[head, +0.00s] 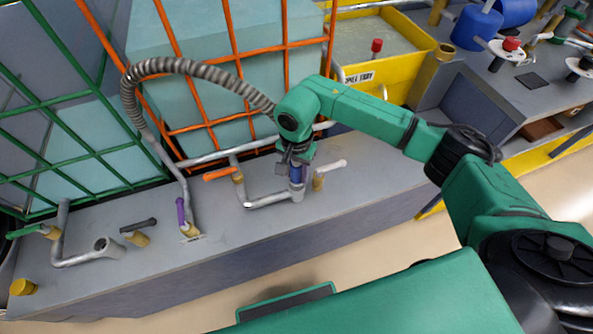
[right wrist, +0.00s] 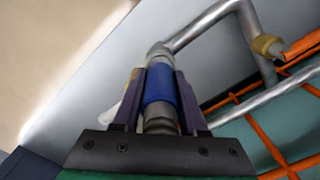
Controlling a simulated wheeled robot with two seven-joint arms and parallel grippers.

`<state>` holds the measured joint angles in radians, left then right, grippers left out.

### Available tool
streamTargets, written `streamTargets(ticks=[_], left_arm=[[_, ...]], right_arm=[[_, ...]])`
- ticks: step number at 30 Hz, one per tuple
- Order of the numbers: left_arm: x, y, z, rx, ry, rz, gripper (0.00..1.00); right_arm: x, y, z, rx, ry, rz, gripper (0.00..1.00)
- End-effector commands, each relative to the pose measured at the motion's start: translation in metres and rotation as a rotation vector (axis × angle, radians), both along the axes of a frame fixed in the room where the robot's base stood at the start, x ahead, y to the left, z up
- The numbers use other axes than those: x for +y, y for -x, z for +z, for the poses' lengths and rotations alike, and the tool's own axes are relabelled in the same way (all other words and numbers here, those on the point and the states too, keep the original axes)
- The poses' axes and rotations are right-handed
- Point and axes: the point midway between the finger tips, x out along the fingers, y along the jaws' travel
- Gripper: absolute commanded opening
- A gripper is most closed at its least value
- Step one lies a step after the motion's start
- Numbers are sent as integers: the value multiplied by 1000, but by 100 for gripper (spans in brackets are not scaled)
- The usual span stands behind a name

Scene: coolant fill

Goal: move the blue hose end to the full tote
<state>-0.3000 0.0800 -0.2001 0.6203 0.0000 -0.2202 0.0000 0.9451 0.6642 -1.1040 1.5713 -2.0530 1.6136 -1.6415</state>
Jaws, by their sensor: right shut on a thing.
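My right gripper (head: 296,160) is shut on the blue hose end (head: 296,174), whose blue collar (right wrist: 160,85) shows between the fingers in the right wrist view. The hose end points down at the upturned pipe stub (head: 297,195) by the orange-handled valve (head: 220,174). They appear to meet; I cannot tell whether it is seated. The grey ribbed hose (head: 190,68) arches left from my gripper and down to the purple-handled valve (head: 182,213). The orange-caged tote (head: 215,110) holds teal liquid high up; the green-caged tote (head: 75,140) has a lower level. My left gripper is not in view.
An open pipe stub (head: 107,245) stands at left, by a green-handled valve (head: 30,230) and a dark-handled valve (head: 138,230). A white-handled valve (head: 330,166) is close right of my gripper. A yellow bin (head: 412,30) and bench stand at back right.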

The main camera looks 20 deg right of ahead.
Motion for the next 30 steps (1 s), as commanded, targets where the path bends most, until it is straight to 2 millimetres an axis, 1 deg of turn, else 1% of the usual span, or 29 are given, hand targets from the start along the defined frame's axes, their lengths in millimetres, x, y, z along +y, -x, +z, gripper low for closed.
streamTargets(ticks=[18, 23, 30], left_arm=[[0, 0, -17, 0, 0, 0, 0], [0, 0, -14, 0, 0, 0, 0], [0, 0, -6, 0, 0, 0, 0]], right_arm=[[0, 0, -17, 0, 0, 0, 6], [0, 0, -13, 0, 0, 0, 6], [0, 0, -1, -1, -1, 0, 6]])
